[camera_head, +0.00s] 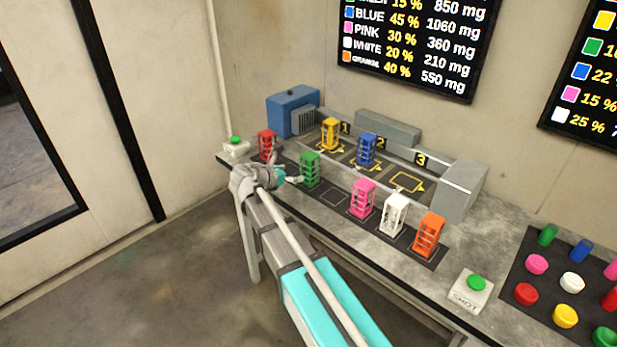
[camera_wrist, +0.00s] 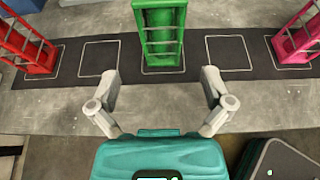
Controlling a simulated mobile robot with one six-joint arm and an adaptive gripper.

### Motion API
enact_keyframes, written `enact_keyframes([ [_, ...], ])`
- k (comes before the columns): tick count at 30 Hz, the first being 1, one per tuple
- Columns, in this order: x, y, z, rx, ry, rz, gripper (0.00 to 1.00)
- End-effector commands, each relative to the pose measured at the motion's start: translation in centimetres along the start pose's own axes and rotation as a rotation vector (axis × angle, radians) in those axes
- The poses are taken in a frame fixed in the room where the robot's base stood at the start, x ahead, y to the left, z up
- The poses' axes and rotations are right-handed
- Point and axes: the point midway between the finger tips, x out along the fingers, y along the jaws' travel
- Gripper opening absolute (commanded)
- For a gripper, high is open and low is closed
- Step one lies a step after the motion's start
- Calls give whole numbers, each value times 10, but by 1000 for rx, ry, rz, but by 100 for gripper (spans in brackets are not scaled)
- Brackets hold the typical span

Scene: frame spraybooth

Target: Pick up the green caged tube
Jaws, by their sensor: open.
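The green caged tube (camera_head: 310,169) stands upright on the dark strip along the front of the table. In the wrist view the green caged tube (camera_wrist: 161,38) stands straight ahead, at the top middle, in its outlined square. My gripper (camera_head: 290,178) is at the table's front edge, just left of the green tube. In the wrist view my gripper (camera_wrist: 162,88) is open and empty, its two fingers spread to either side of the line to the tube. The fingertips appear short of the tube and apart from it.
The red caged tube (camera_head: 267,145) is left of the green one; the pink caged tube (camera_head: 363,199) is right. Empty outlined squares flank the green tube. White (camera_head: 395,214) and orange (camera_head: 428,235) tubes stand farther right; yellow (camera_head: 330,133) and blue (camera_head: 366,150) stand behind.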

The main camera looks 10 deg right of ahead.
Motion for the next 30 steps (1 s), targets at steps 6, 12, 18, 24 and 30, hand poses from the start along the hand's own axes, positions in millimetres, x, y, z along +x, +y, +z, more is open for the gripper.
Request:
enact_keyframes([
  [6,29,1,-2,0,1,0,100],
  [12,36,0,-1,-1,1,1,100],
  [18,36,0,0,-1,0,1,100],
  [24,39,0,-1,-1,0,1,100],
  [30,58,0,-2,0,1,1,100],
])
